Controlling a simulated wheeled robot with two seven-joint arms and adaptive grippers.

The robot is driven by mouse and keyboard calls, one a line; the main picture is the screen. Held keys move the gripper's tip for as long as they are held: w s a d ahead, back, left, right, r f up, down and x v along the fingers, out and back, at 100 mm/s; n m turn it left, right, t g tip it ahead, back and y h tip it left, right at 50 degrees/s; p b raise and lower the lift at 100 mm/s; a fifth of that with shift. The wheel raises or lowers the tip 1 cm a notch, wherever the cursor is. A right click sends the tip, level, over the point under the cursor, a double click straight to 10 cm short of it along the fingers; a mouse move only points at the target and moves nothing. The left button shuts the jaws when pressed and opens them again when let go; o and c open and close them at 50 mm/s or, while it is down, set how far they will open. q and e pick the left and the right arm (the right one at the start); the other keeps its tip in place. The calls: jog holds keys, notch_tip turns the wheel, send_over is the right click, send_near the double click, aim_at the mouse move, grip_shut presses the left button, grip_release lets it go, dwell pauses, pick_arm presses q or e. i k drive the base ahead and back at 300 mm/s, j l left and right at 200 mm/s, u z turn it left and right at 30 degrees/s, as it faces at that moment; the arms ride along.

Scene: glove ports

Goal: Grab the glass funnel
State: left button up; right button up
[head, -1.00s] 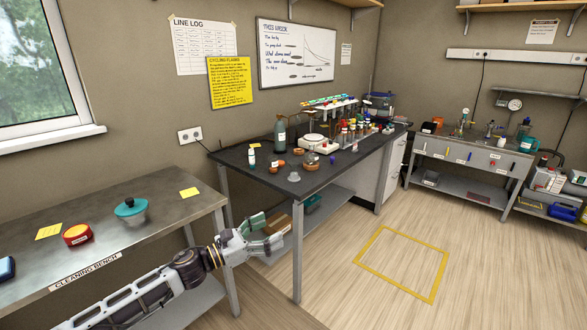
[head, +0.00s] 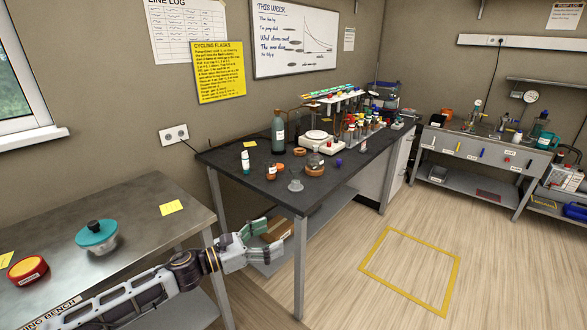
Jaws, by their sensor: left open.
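A small clear glass piece (head: 295,186), which looks like the glass funnel, stands near the front edge of the dark-topped bench (head: 245,183). It is small in the head view, so its exact shape is hard to tell. My left gripper (head: 270,240) is open and empty, with its fingers spread and pointing right. It appears below and to the left of the glass piece, in front of the dark bench's near end, and touches nothing that I can see. My right gripper is not in view.
An amber bottle (head: 271,172), a flask (head: 315,162) on a ring and a white-capped bottle (head: 245,162) stand close around the glass piece. The cleaning bench (head: 150,215) is at left with a teal-lidded pot (head: 97,237). Floor at right is open, with a yellow outline (head: 410,270).

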aim_at(296, 177)
jog(key=i+j, duration=0.15)
jog(key=i, duration=0.35)
jog(key=i+j, duration=0.15)
jog(key=i, duration=0.4)
